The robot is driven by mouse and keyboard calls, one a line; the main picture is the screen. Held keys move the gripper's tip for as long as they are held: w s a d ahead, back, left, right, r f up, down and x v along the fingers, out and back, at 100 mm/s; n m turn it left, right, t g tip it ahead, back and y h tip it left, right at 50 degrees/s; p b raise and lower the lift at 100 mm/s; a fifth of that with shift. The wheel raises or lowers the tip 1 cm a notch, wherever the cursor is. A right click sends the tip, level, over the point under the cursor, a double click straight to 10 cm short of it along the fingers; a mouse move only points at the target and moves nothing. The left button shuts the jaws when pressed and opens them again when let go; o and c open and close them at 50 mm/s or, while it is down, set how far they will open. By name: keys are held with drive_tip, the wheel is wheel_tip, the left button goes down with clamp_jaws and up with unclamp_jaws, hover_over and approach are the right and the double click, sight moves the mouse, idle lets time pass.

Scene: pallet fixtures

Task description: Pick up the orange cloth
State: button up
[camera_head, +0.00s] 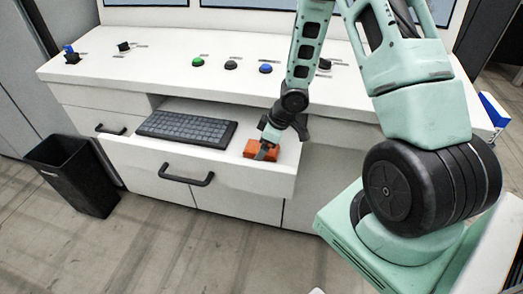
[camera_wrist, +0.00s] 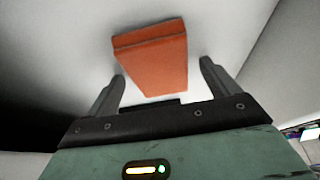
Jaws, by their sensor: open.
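The orange cloth (camera_head: 257,151) looks like a small folded block and lies at the right end of the open drawer (camera_head: 235,173). In the wrist view the orange cloth (camera_wrist: 151,55) lies ahead of my gripper, its near end reaching between the fingers. My gripper (camera_head: 270,146) points down over the cloth and hides part of it in the head view. In the wrist view my gripper (camera_wrist: 162,80) is open, with a finger on each side of the cloth's near end and a gap at each side. The cloth is not gripped.
A black keyboard (camera_head: 187,129) lies in the drawer left of the cloth. The white desk top (camera_head: 150,62) with several buttons extends above the drawer. The drawer's side walls are close to my gripper in the wrist view. A black bin (camera_head: 75,172) stands on the floor at left.

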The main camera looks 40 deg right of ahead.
drive_tip(key=shift+f, duration=0.2)
drive_tip(key=c, duration=1.1)
drive_tip(key=shift+o, duration=0.2)
drive_tip(key=shift+r, duration=0.1)
wheel_tip(320, 180, up, 10)
drive_tip(key=p, duration=0.6)
drive_tip(key=shift+r, duration=0.15)
